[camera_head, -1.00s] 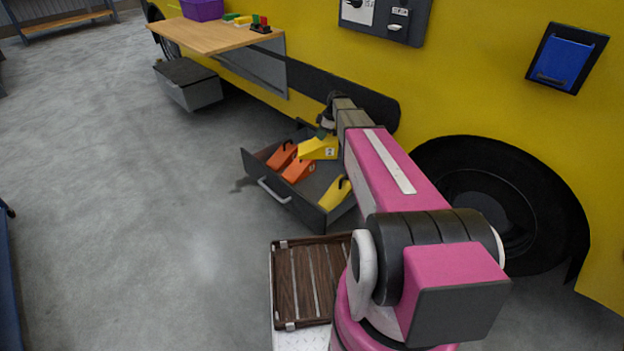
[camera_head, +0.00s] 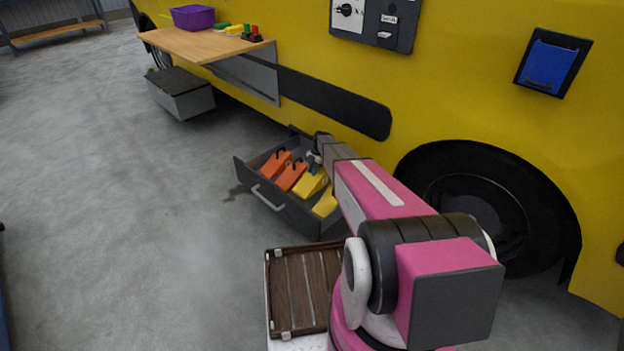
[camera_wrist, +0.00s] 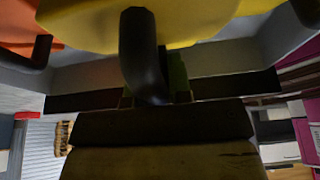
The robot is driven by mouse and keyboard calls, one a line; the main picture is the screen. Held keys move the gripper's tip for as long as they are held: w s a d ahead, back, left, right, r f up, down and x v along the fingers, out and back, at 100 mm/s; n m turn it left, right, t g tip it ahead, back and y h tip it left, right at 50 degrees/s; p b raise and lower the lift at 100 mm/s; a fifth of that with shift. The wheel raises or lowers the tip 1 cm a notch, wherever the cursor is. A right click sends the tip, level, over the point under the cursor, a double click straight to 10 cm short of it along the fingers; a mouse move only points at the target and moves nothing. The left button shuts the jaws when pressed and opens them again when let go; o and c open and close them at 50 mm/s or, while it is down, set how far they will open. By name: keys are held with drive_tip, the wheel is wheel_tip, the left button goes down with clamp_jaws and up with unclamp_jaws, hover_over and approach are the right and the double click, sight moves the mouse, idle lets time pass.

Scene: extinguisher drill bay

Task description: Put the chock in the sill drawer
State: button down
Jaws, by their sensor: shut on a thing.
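The sill drawer (camera_head: 297,214) is a dark grey open drawer low by the yellow vehicle. My gripper (camera_head: 313,161) is down at the drawer's back right, shut on the black handle of a yellow chock (camera_head: 311,185). That chock is inside the drawer outline, between an orange chock (camera_head: 291,178) and another yellow chock (camera_head: 325,204); whether it touches the floor is hidden. A second orange chock (camera_head: 273,165) lies at the left. In the wrist view the held yellow chock (camera_wrist: 85,20) fills the top, with its dark handle (camera_wrist: 140,50) in front.
A wood-slatted tray (camera_head: 300,295) stands in front of the drawer, left of my arm. A fold-down wooden table (camera_head: 200,45) with a purple bin (camera_head: 193,17) juts out at the back left. A large black wheel (camera_head: 490,205) is at right. The grey floor at left is clear.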

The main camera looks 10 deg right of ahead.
sight(311, 178)
drive_tip(key=shift+f, duration=2.25)
drive_tip(key=shift+f, duration=0.15)
drive_tip(key=c, duration=1.1)
unclamp_jaws()
drive_tip(key=shift+o, duration=0.2)
